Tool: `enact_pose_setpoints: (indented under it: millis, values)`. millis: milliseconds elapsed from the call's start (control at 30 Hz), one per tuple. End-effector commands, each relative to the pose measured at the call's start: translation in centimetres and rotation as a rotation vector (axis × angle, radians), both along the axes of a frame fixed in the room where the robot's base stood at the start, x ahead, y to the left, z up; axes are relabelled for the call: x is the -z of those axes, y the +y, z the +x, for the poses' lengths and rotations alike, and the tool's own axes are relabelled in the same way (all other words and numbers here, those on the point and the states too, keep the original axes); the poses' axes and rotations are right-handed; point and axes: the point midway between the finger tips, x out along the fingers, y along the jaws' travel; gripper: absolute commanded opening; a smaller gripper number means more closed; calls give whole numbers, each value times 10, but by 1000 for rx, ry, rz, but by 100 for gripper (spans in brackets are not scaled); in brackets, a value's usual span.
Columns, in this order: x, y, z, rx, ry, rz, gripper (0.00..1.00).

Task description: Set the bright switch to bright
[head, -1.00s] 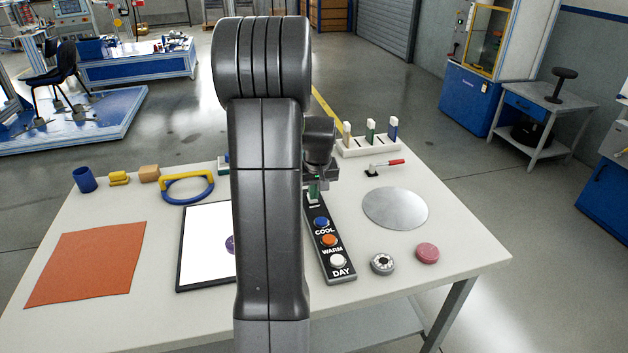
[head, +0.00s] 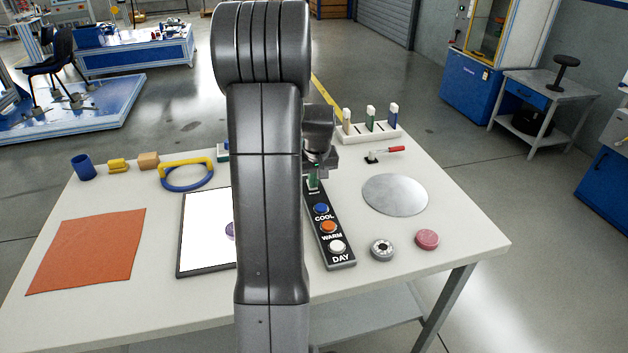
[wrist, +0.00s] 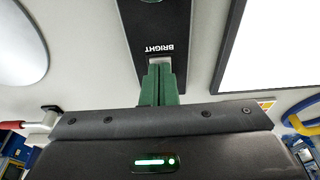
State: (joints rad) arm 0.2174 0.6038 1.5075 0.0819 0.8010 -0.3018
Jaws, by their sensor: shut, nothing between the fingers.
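A black switch panel (head: 341,262) lies on the table with a blue COOL button (head: 321,209), an orange WARM button (head: 328,227) and a white DAY button (head: 337,246). Its far end carries the BRIGHT label, which reads upside down on the panel in the wrist view (wrist: 205,45). My gripper (head: 313,186) is over that far end, its green fingers (wrist: 159,74) shut together with nothing between them. The fingertips are right at the bright switch (wrist: 158,58), which is mostly hidden behind them. I cannot tell its position or whether the tips touch it.
A white light pad (head: 205,235) lies left of the panel, partly behind my arm. A round metal plate (head: 395,194), a grey knob (head: 382,250) and a pink puck (head: 427,239) are to the right. A red-handled toggle (head: 388,151) and a rack (head: 370,132) stand farther back.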

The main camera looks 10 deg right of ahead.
Motion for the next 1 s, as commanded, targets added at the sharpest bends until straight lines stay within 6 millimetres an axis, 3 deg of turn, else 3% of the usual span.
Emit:
enact_pose_setpoints:
  millis: [233, 633, 1000]
  values:
    - [-5, 1, 10, -1, 0, 0, 0]
    - [-9, 1, 10, -1, 0, 0, 0]
    - [-62, 7, -2, 0, -4, -1, 0]
